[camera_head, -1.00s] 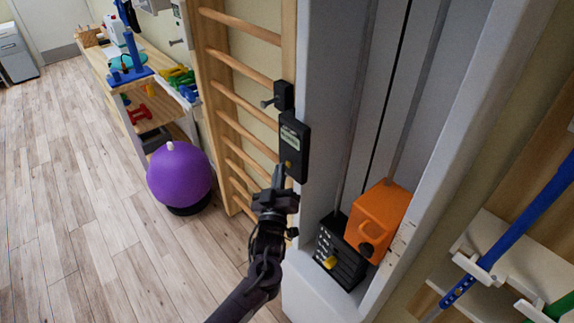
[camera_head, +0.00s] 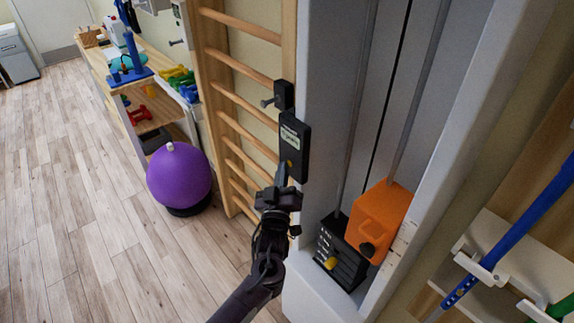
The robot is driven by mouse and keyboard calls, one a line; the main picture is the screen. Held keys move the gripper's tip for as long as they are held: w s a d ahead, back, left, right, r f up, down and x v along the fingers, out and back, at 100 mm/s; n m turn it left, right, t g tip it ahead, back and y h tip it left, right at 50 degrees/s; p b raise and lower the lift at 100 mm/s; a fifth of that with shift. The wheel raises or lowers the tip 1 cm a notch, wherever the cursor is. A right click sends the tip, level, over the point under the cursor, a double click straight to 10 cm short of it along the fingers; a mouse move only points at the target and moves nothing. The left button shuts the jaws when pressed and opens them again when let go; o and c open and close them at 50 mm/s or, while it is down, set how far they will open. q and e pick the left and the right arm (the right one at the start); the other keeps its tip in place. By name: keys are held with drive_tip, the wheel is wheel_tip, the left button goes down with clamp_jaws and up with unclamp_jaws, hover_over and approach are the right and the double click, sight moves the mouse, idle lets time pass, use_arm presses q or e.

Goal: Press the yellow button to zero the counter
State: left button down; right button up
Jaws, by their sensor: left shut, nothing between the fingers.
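The counter (camera_head: 294,141) is a black box with a small pale display, mounted on the edge of the grey machine frame. The yellow button (camera_head: 290,163) is on its lower part and shows only as a small spot, partly hidden by my fingertips. My left gripper (camera_head: 283,172) is shut and empty, pointing up at the counter's lower part. Its fingertips are right at the button; I cannot tell whether they touch it. My right gripper is not in view.
A small black bracket with a knob (camera_head: 283,96) sits just above the counter. Wooden wall bars (camera_head: 240,110) stand to the left. An orange block (camera_head: 379,219) and black weight stack (camera_head: 341,252) are inside the machine. A purple ball (camera_head: 180,177) is on the floor.

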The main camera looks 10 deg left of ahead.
use_arm(q)
drive_tip(key=shift+s, duration=0.1)
drive_tip(key=shift+s+a+p, duration=0.5)
drive_tip(key=shift+s, duration=0.1)
drive_tip(key=s+a+p, duration=0.1)
drive_tip(key=s, duration=0.1)
drive_tip(key=s+a+p, duration=0.1)
drive_tip(key=s+a, duration=0.1)
idle(0.6)
idle(0.6)
